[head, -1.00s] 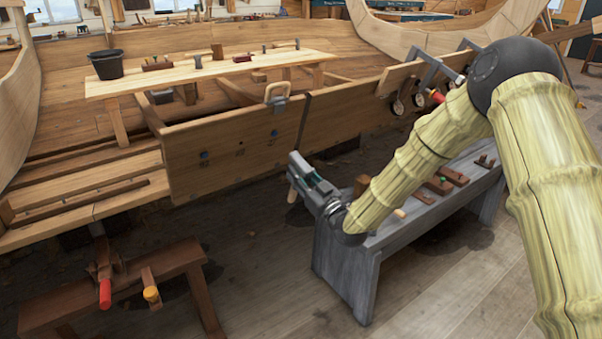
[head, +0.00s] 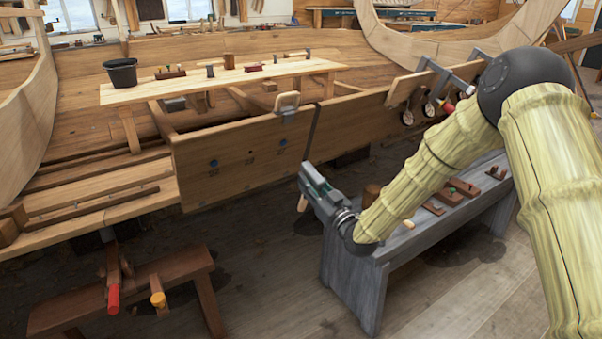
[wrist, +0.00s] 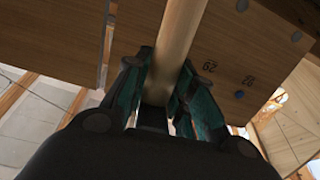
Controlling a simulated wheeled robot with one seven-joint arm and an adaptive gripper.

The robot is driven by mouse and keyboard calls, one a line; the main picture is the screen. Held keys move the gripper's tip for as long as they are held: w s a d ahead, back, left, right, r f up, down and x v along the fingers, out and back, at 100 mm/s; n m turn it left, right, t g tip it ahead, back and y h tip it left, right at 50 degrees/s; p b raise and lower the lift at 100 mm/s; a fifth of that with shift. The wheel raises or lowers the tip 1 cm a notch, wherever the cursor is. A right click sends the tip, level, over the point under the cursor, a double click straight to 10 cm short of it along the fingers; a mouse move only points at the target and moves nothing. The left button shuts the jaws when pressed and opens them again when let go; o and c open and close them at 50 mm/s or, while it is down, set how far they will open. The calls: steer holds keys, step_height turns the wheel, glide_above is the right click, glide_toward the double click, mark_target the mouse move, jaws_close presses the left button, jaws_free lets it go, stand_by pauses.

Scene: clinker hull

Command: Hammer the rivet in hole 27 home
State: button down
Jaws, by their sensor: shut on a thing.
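The hull plank (head: 225,180) shows two blue rivet heads, one at the left (head: 213,163) and one at the right (head: 283,143), with a small dark hole (head: 250,152) between them. Painted numbers below are too small to read in the head view. My gripper (head: 314,178) is in front of the plank, right of the right rivet. It is shut on a round wooden handle (wrist: 177,45), whose lower end shows under the gripper (head: 302,203). The wrist view shows a blue rivet (wrist: 239,94) beside upside-down numbers; I cannot identify hole 27.
A grey bench (head: 355,285) with wooden tools stands below my arm. A brown sawhorse (head: 180,270) with clamps stands at lower left. The floor between is free.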

steer(key=shift+w+a, duration=0.1)
steer(key=shift+a, duration=0.55)
steer(key=shift+d, duration=0.35)
steer(key=shift+s+f, duration=0.1)
steer(key=shift+s, duration=0.15)
steer(key=shift+v, duration=2.2)
steer(key=shift+f, duration=0.1)
steer(key=s+d+f+m+t+h, duration=0.25)
steer(key=s+d, duration=0.35)
steer(key=d, duration=0.3)
steer(key=s+d+f+m+t+h, duration=0.1)
steer(key=s+d+f+m+h, duration=0.1)
steer(key=s+d+h, duration=0.4)
step_height(320, 180, up, 21)
steer(key=d+y+p, duration=0.1)
steer(key=d+p, duration=0.1)
steer(key=p, duration=1.9)
steer(key=shift+s+d, duration=0.35)
steer(key=shift+s, duration=0.05)
